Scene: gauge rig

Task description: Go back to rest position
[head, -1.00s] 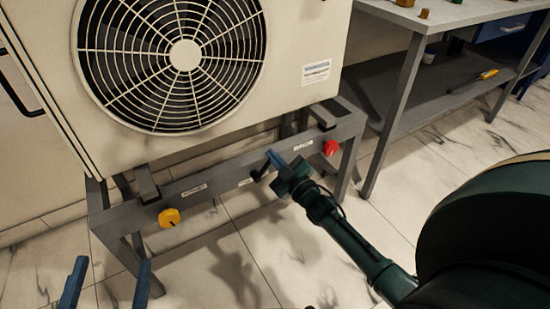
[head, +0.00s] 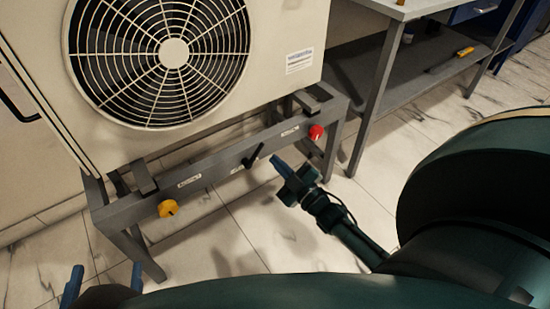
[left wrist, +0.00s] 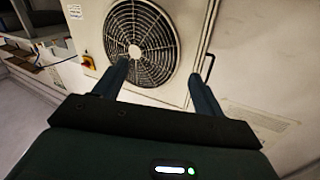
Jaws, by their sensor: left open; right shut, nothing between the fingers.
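My right gripper (head: 281,168) is shut and empty. It is in front of the grey stand (head: 222,164), apart from the black lever (head: 252,157). The lever tilts up to the right. A yellow knob (head: 168,208) and a red knob (head: 316,132) sit at the left and right of the stand's bar.
The fan unit (head: 285,25) rests on the stand. A grey workbench (head: 412,9) with a lower shelf is at the upper right; a yellow-handled tool (head: 464,51) lies on the shelf. The marble-look floor (head: 275,230) in front of the stand is clear.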

